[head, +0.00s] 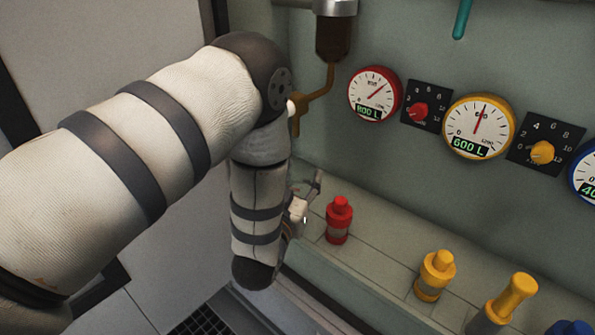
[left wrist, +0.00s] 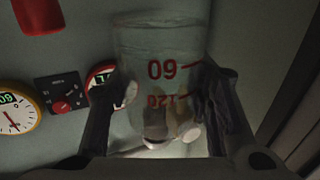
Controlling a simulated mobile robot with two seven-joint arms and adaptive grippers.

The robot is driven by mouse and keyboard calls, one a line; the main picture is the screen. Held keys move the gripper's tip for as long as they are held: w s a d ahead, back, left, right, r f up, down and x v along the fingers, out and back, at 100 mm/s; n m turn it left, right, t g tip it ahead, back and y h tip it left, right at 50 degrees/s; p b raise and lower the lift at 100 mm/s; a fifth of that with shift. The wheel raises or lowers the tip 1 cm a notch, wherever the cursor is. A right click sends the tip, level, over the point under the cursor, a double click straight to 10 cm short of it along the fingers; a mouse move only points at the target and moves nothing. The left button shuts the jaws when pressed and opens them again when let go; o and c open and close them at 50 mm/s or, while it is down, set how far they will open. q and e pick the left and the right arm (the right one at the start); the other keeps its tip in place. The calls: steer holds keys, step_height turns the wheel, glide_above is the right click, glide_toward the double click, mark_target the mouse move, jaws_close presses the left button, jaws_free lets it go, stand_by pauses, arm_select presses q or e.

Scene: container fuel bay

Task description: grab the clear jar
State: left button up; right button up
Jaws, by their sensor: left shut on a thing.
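The clear jar (left wrist: 158,50) is see-through with red printed numbers and marks, and it fills the middle of the left wrist view. My left gripper (left wrist: 162,100) is shut on it, with one dark finger on each side of the jar. In the head view my left gripper (head: 304,203) shows only partly beside the end of my left arm, just left of the red-capped container. I cannot make out the jar clearly in the head view; the arm hides much of that spot. My right gripper is in neither view.
A red-capped container (head: 339,220), a yellow one (head: 435,275) and a taller yellow one (head: 506,300) stand on the ledge (head: 385,285). A brown spout (head: 318,95) hangs above the gripper. Red (head: 374,94) and yellow (head: 480,127) gauges with knobs line the wall.

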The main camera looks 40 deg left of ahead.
mark_target(309, 175)
arm_select(q)
steer(key=shift+s+d+r+p, duration=0.15)
steer(key=shift+s+d+r, duration=0.25)
steer(key=shift+s+d, duration=0.25)
steer(key=shift+s+d+r+p, duration=0.1)
steer(key=shift+s+d+r, duration=0.3)
steer(key=shift+s+d, duration=0.25)
steer(key=shift+s+d+r+p, duration=0.15)
steer(key=shift+s+d+r, duration=0.3)
steer(key=shift+s, duration=0.3)
steer(key=shift+d, duration=0.1)
